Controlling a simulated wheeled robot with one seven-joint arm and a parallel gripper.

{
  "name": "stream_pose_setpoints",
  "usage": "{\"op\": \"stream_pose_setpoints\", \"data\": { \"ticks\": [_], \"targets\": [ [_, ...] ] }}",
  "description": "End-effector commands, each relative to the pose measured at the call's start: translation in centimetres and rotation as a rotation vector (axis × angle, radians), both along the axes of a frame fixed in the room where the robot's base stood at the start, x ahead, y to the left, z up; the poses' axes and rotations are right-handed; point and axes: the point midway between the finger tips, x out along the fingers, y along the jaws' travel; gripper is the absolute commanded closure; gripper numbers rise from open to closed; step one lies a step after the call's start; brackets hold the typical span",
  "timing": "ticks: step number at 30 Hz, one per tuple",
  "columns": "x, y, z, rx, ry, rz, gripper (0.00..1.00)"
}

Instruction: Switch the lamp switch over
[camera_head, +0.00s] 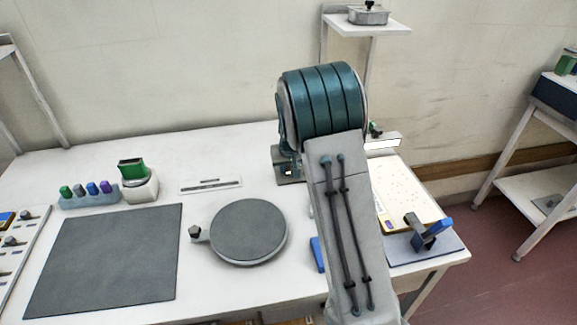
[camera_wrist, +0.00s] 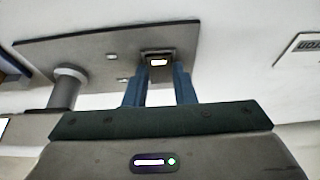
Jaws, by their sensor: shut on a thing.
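In the wrist view a grey plate (camera_wrist: 85,48) carries a small dark switch housing with a bright white piece, which I take to be the lamp switch (camera_wrist: 158,61). My gripper (camera_wrist: 161,76) has its two blue fingers shut on the switch, one on each side. The fingers hide part of it, so which way it is set cannot be told. In the head view my own arm covers the fingertips and the switch.
A round grey disc (camera_head: 249,230) and a dark mat (camera_head: 105,255) lie on the white table (camera_head: 228,150). A green-topped device (camera_head: 135,180) and a rack of bottles (camera_head: 90,200) stand at the left. A blue-handled tool (camera_head: 428,232) stands at the right edge.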

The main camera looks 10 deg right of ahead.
Motion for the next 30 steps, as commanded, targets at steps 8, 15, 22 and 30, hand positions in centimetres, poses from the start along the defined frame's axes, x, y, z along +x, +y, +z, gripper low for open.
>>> {"op": "stream_pose_setpoints", "data": {
  "ticks": [8, 15, 22, 30],
  "targets": [
    [0.59, 0.11, 0.74, 0.001, 0.148, 0.002, 0.99],
    [0.82, 0.1, 0.48, 0.001, 0.239, 0.0, 0.99],
    [0.79, 0.1, 0.34, 0.001, 0.246, 0.0, 0.99],
    [0.78, 0.08, 0.33, 0.001, 0.246, 0.0, 0.55]
  ]
}}
